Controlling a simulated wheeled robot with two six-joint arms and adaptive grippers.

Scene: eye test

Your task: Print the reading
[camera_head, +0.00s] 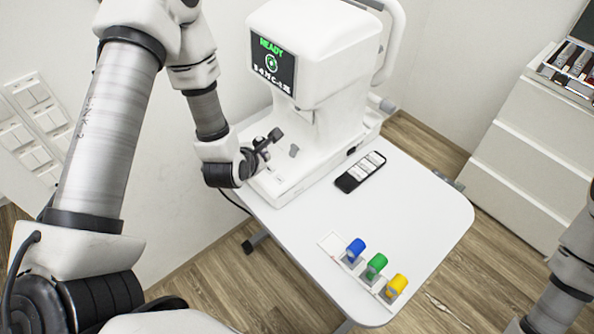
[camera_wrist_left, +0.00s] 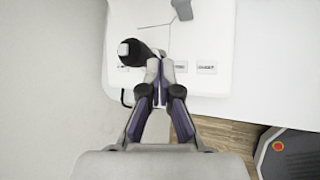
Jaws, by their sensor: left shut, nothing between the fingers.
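The white eye-test machine (camera_head: 318,50) stands at the back of the table, its screen (camera_head: 272,63) showing green "READY". My left gripper (camera_head: 264,151) is shut and empty over the machine's base (camera_head: 300,182). In the left wrist view the closed fingertips (camera_wrist_left: 161,66) are close to two labelled buttons: one (camera_wrist_left: 180,67) is partly hidden by a finger, the other (camera_wrist_left: 206,68) is clear. Whether the fingers touch anything I cannot tell. A joystick with a dark knob (camera_wrist_left: 134,50) stands just left of the fingertips. My right gripper is out of frame.
A black handheld device (camera_head: 360,172) lies on the white table (camera_head: 425,205). Blue (camera_head: 355,248), green (camera_head: 376,264) and yellow (camera_head: 397,285) cylinders sit on a pale strip near the front edge. A drawer cabinet (camera_head: 535,140) stands right. The table's right side is clear.

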